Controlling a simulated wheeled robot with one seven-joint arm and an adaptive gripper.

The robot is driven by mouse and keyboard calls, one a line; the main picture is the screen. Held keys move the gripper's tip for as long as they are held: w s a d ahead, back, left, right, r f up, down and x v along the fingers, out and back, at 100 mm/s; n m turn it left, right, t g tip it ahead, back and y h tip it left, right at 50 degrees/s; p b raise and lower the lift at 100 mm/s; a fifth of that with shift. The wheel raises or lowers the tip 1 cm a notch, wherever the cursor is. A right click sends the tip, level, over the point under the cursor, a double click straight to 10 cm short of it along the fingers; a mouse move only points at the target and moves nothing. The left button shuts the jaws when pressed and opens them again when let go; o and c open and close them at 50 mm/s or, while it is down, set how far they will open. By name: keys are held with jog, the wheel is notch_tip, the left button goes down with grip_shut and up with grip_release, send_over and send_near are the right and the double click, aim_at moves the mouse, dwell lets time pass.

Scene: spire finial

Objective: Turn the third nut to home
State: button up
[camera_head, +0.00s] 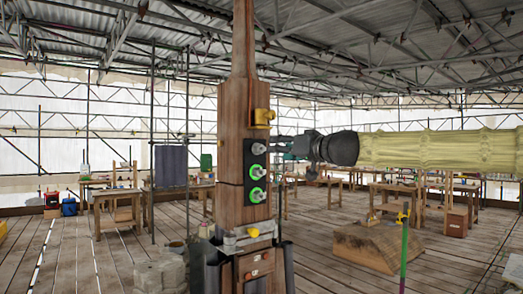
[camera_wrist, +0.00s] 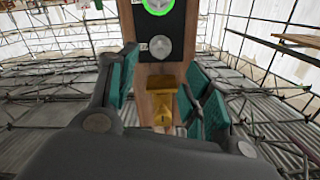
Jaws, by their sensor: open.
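A dark plate (camera_head: 245,172) on the wooden post (camera_head: 229,120) carries three silver nuts in a column. The middle nut (camera_head: 257,172) and bottom nut (camera_head: 257,195) have lit green rings. The top nut (camera_head: 258,148) has no lit ring. In the wrist view, this unlit nut (camera_wrist: 160,47) shows ahead between the fingers, and one green-ringed nut (camera_wrist: 158,4) is at the upper edge. My gripper (camera_head: 284,147) is beside the plate on its right, level with the top nut. Its teal-padded fingers (camera_wrist: 158,62) are open and empty; contact with the nut cannot be told.
A yellow bracket (camera_head: 263,118) sits on the post just above the plate; it also shows between the fingers in the wrist view (camera_wrist: 163,95). A metal clamp band (camera_head: 247,235) is lower down. Workbenches (camera_head: 393,198) and a wooden block (camera_head: 368,245) stand on the plank floor.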

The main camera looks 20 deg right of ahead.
aim_at(261, 149)
jog(key=shift+p+x, duration=1.25)
jog(key=shift+x, duration=3.9)
jog(key=shift+f, duration=0.15)
jog(key=c, duration=1)
